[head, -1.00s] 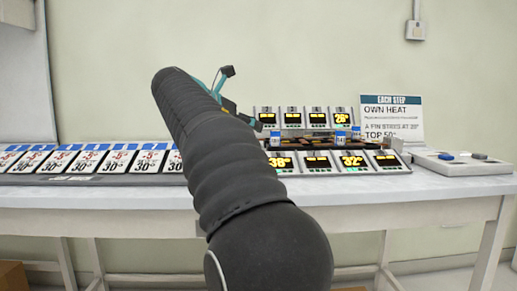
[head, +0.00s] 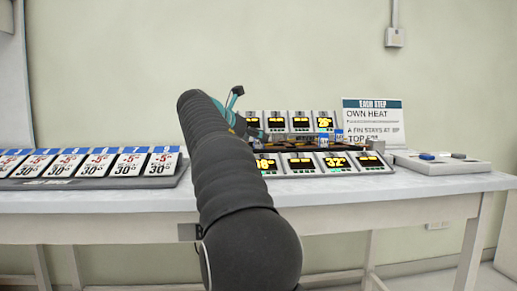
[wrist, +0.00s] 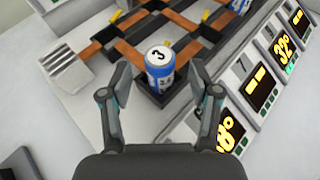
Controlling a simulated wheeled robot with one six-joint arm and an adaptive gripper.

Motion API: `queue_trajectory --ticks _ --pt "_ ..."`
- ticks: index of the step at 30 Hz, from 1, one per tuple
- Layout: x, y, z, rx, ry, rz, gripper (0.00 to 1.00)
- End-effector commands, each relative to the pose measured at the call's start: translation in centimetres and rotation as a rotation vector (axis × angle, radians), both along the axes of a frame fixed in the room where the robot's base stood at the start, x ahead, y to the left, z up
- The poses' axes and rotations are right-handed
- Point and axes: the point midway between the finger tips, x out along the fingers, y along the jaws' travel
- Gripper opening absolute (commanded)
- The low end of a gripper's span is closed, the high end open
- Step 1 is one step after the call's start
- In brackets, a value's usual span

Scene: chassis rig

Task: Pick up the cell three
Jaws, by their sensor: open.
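Cell three (wrist: 159,72) is a short blue and white cylinder with a black 3 on its white top. It stands upright in a dark square slot of the rack (wrist: 118,47). My gripper (wrist: 161,82) is open, with one finger on each side of the cell in the wrist view. I cannot tell how far its tips are from the cell, and I see no clear contact. In the head view my gripper (head: 239,108) is over the left part of the rack, partly behind my arm, and I cannot make out cell three there.
Other blue-capped cells (head: 323,141) stand further right in the rack. Rows of lit displays (head: 300,162) stand before and behind it. A sign (head: 372,120) and a grey tray (head: 440,162) are at the right, a panel of cards (head: 95,165) at the left.

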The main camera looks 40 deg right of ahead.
Motion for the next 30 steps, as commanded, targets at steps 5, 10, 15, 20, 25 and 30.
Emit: queue_trajectory --ticks 5,10,15,20,25,30 --pt "0.5 -2.3 -1.1 0.0 0.001 -0.002 0.62" --pt "0.6 -2.6 -1.2 0.0 0.001 0.001 0.62" --pt "0.6 -2.6 -1.1 0.0 0.001 0.001 0.45" --pt "0.6 -2.6 -1.1 0.0 0.001 0.001 0.05" --pt "0.6 -2.6 -1.1 0.0 0.001 0.001 0.0" --pt "0.6 -2.6 -0.7 -0.001 -0.001 0.001 0.0"
